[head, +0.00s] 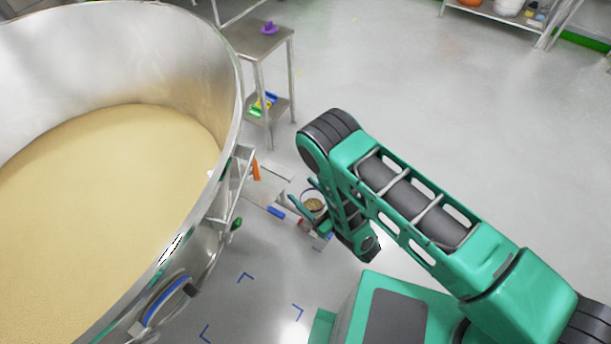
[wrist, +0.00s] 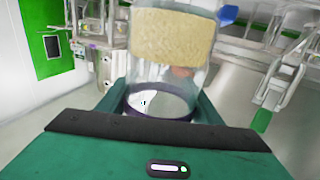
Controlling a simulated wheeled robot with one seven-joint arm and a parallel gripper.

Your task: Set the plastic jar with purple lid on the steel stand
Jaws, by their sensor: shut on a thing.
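My gripper (head: 308,208) is shut on a clear jar (head: 315,204) beside the large steel vessel. Pale beige granules show inside the jar, and my arm partly hides it. In the wrist view the clear jar (wrist: 170,75) sits between the green fingers, with a dark purplish band at its near end and the granules towards the top of the picture. I cannot tell whether that band is a lid. A steel stand (head: 250,43) with a lower shelf is at the upper middle of the head view. A small purple item (head: 268,28) lies on its top.
The large round steel vessel (head: 232,100) filled with beige granules takes up the left side. An orange item (head: 256,171) and a blue item (head: 276,212) are near my gripper. Small coloured items (head: 263,103) lie on the stand's lower shelf. The floor right of the stand is clear.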

